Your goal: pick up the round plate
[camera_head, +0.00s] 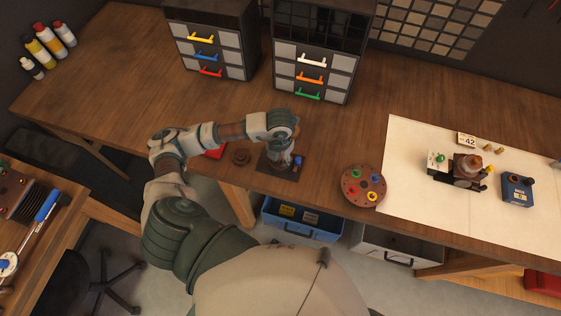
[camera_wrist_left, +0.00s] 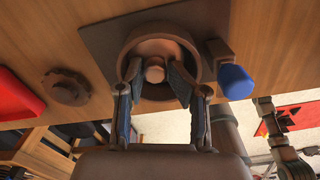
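My left gripper (camera_head: 284,158) points down over a dark square base (camera_head: 268,165) near the table's front edge. In the left wrist view, my left gripper (camera_wrist_left: 151,68) has its fingers apart, one on each side of a small central knob (camera_wrist_left: 154,74) inside a round brown rimmed piece (camera_wrist_left: 160,44). I cannot tell whether the fingers touch the knob. A blue-capped part (camera_wrist_left: 235,82) stands beside it. A round brown plate with coloured knobs (camera_head: 352,189) lies to the right on the table. A smaller dark brown disc (camera_head: 240,157) lies left of the gripper. It also shows in the wrist view (camera_wrist_left: 68,87).
A red tray (camera_head: 215,151) lies left of the small disc. Drawer cabinets (camera_head: 312,72) stand at the back. A pale mat (camera_head: 415,190) with small devices covers the right side. A blue bin (camera_head: 300,222) is below the table edge. The table's middle is clear.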

